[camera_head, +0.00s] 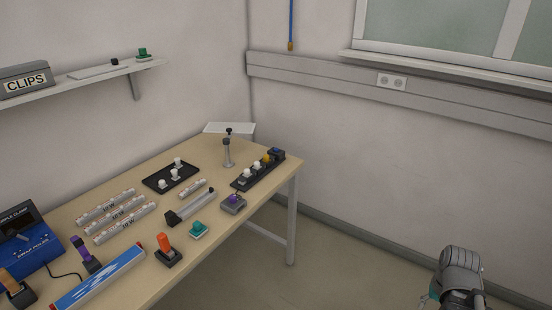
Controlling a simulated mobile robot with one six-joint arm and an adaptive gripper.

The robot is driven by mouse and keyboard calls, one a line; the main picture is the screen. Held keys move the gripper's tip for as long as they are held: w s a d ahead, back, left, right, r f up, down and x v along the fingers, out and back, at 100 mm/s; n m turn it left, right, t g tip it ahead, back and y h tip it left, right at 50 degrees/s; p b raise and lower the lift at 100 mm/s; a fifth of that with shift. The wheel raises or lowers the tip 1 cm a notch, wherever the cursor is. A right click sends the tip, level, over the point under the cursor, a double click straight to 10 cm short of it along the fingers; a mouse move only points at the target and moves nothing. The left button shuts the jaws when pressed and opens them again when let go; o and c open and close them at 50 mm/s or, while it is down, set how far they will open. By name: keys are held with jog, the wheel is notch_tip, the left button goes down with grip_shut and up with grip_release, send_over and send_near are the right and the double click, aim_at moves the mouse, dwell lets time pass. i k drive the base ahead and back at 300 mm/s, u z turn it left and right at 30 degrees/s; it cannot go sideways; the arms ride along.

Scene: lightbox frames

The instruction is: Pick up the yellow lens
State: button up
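A small yellow piece (266,158), which looks like the yellow lens, stands in a dark rack (240,185) near the far right end of the table. White pieces (257,165) stand beside it toward the near end of the rack, and a dark blue piece (276,153) is at the far end. The yellow piece is small in view and partly crowded by its neighbours. Part of my arm shows at the bottom right, well away from the table. My gripper's fingers do not show.
The table (205,245) holds a black tray (155,182) with white pieces, labelled tubes (124,223), a grey post (227,152), a purple block (233,203), a green piece (198,229) and an orange-topped piece (166,247). Open floor lies right of the table.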

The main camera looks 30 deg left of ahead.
aim_at(266, 158)
jog(key=z, duration=0.15)
jog(key=i, duration=3.1)
jog(key=u, duration=1.1)
